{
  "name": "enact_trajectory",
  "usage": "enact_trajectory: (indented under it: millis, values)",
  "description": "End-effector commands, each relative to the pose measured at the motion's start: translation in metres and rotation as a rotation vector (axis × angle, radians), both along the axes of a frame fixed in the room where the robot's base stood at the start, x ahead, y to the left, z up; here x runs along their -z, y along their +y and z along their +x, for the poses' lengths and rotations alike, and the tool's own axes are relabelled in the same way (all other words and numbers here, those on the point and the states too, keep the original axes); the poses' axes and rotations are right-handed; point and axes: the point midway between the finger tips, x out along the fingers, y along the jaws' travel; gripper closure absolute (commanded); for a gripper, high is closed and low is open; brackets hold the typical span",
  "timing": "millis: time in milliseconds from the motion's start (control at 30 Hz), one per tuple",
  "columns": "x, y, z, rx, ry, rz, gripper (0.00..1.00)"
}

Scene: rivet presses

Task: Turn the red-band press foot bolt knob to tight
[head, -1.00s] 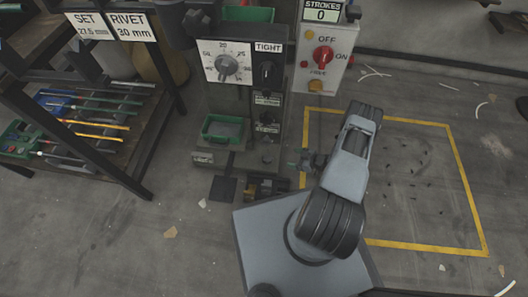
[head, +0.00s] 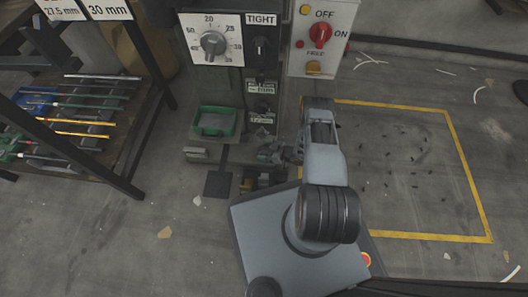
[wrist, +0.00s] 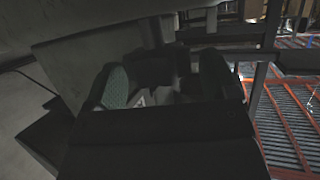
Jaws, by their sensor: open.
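The press (head: 228,85) stands ahead of me with a white dial plate (head: 190,52) and a TIGHT label (head: 261,19) over a black knob (head: 261,47). Lower on the same column is another dark knob (head: 262,107) with small labels I cannot read. I cannot make out a red band, or tell which knob is the foot bolt knob. My gripper (head: 272,152) is low at the front of the press, right of the green tray. In the wrist view, my gripper (wrist: 163,82) has its green-padded fingers apart, with a dark blocky shape (wrist: 154,66) between or beyond them; contact is unclear.
A green tray (head: 232,124) sits on the press base. A tool rack (head: 75,115) stands at the left. Yellow lines (head: 455,150) mark open floor at the right.

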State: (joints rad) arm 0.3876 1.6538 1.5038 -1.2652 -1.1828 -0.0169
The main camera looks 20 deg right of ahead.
Motion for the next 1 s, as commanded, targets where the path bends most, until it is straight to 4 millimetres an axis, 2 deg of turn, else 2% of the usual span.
enact_trajectory:
  millis: [133,467,1000]
  values:
    - [0.0038,0.0060,0.0047,0.000,0.000,0.000,0.20]
    - [0.0038,0.0071,0.0062,0.002,0.000,0.000,0.20]
    - [0.0038,0.0070,0.0057,0.001,0.000,0.000,0.69]
